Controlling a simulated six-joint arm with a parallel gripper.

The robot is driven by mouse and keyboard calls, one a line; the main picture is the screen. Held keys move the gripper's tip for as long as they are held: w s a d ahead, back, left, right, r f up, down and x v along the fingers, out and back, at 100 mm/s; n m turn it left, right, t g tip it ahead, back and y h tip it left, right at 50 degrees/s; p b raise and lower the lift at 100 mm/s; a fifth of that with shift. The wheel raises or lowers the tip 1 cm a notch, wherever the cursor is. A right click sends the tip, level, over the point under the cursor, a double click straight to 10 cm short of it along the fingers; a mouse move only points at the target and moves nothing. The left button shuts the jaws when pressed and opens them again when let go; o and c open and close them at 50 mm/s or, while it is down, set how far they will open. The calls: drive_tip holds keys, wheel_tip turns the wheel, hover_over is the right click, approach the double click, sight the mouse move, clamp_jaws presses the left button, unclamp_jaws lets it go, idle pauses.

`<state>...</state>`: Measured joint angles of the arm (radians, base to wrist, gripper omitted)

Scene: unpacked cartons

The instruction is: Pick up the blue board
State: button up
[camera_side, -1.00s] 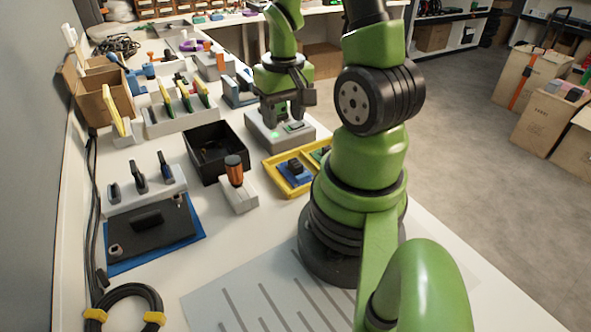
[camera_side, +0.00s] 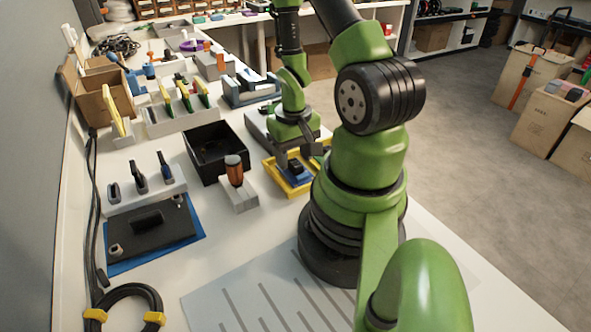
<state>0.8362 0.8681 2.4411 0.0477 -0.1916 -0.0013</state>
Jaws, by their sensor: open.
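A small blue board (camera_side: 288,181) with a black block on top lies in the left part of the yellow tray (camera_side: 268,171). My gripper (camera_side: 313,150) is low over the tray's far edge, just above and right of the board. It is open. I see it from the side, so the space between its fingers is hard to make out. The tray's right part is mostly hidden by my gripper and arm. I cannot tell whether a finger touches anything.
A black plate on a blue mat (camera_side: 192,240) lies at the front left.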

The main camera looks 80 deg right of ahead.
sight(294, 161)
drive_tip(key=shift+f, duration=0.85)
clamp_jaws()
drive_tip(key=shift+r, duration=0.15)
wheel_tip(294, 161, up, 10)
idle(0.4)
